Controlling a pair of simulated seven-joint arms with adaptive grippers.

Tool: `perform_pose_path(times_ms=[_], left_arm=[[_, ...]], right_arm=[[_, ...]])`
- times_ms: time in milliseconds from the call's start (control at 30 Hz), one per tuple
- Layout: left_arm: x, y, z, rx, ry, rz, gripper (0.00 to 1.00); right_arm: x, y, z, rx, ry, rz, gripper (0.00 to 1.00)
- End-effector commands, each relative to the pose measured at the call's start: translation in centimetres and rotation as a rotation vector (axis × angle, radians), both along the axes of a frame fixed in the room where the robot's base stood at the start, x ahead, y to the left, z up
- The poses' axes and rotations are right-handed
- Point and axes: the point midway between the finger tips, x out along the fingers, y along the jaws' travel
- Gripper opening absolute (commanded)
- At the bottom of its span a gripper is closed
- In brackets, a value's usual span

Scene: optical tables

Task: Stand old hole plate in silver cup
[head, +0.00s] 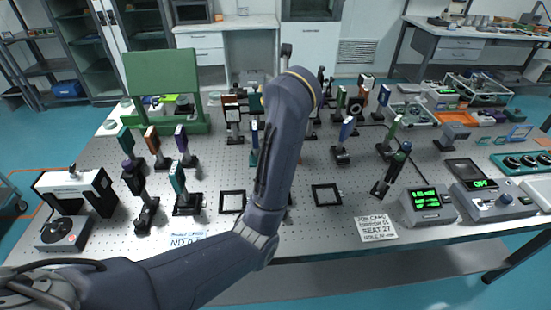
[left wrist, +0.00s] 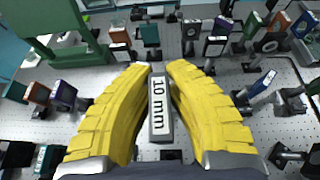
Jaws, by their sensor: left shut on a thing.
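My left gripper (left wrist: 165,70) has yellow fingers closed on a slim grey block (left wrist: 158,132) with a white "10 mm" label, in the left wrist view. In the head view my left arm crosses the middle of the picture, and its gripper is hidden. A dark plate with a round hole (left wrist: 268,46) stands at the upper right of the wrist view, apart from the fingers. I cannot tell whether this or the held block is the old hole plate. I cannot pick out the silver cup with certainty. My right gripper is not in view.
Several upright plates on dark posts crowd the perforated table (head: 300,225). Two square black frames (head: 327,195) lie near the front. A green panel (head: 162,85) stands at back left. Boxes with green displays (head: 427,203) stand at front right.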

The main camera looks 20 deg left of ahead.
Motion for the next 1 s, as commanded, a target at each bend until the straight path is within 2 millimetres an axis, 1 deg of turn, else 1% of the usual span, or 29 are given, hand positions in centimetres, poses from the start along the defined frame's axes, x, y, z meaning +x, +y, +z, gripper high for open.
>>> perform_pose_path(times_ms=[33,100,200,300,367,500,667,767,1000], left_arm=[[1.4,0.7,1.3,0.001,-0.003,0.007,0.00],[3.4,1.7,2.5,0.002,-0.001,0.009,0.00],[6.1,2.9,3.6,0.001,0.002,0.004,0.00],[8.3,3.8,3.9,0.000,0.002,-0.009,0.00],[9.2,4.1,3.5,0.000,0.002,-0.017,0.00],[10.3,4.3,2.4,0.000,0.001,-0.034,0.00],[10.9,4.2,1.0,0.001,0.001,-0.047,0.00],[10.9,4.3,-0.8,0.002,0.002,-0.049,0.00],[10.8,4.2,-6.2,0.003,0.003,-0.050,0.00]], right_arm=[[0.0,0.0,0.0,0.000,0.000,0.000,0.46],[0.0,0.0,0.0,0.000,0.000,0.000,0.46],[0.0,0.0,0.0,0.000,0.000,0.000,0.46],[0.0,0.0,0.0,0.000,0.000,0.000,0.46],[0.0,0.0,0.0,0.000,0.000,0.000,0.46],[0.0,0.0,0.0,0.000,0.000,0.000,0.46],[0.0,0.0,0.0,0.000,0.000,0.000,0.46],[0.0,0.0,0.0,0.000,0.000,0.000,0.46],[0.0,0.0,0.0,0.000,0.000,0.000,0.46]])
